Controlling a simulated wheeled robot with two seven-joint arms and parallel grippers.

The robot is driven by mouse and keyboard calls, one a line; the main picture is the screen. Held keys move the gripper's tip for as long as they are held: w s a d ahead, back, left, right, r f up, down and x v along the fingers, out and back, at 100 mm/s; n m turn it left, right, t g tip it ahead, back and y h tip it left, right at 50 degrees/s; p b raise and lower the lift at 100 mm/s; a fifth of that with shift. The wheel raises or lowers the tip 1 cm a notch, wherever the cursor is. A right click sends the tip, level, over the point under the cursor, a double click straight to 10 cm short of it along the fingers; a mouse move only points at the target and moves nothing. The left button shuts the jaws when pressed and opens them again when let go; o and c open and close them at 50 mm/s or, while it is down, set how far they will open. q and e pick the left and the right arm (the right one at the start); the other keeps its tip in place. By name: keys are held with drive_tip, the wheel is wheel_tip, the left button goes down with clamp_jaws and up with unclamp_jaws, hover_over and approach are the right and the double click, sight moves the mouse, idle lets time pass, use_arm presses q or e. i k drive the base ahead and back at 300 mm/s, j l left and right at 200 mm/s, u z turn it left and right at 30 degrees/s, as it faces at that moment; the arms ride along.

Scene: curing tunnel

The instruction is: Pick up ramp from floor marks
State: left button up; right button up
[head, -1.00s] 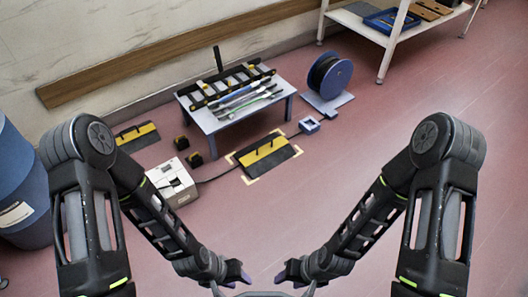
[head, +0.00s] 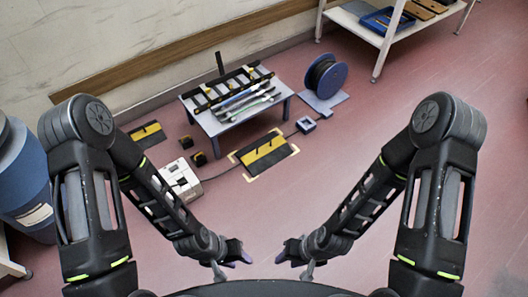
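The ramp (head: 267,151), black with a yellow band and small dark handles on top, lies flat on the red floor inside pale corner marks (head: 250,178). A thin dark cable runs to it from both sides. My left gripper (head: 240,257) and my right gripper (head: 286,255) hang side by side in the lower middle, nearer to me than the ramp and apart from it. Nothing shows held in either. Their fingers are small and dark, so I cannot tell how far they are apart.
A low grey table (head: 212,122) with a black rack and rods stands just behind the ramp. A similar black-yellow piece (head: 143,134) lies left of it. A white box (head: 181,181), blue cable reel (head: 325,78), blue barrel (head: 22,180) and shelf (head: 372,35) surround it. Floor at right is clear.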

sight(257, 157)
drive_tip(key=i+l, duration=0.4)
drive_tip(key=i, duration=0.15)
drive_tip(key=i+l, duration=0.4)
drive_tip(key=i, duration=0.15)
drive_tip(key=i+l, duration=0.4)
drive_tip(key=i, duration=0.15)
drive_tip(key=i+l, duration=0.4)
drive_tip(key=i, duration=0.15)
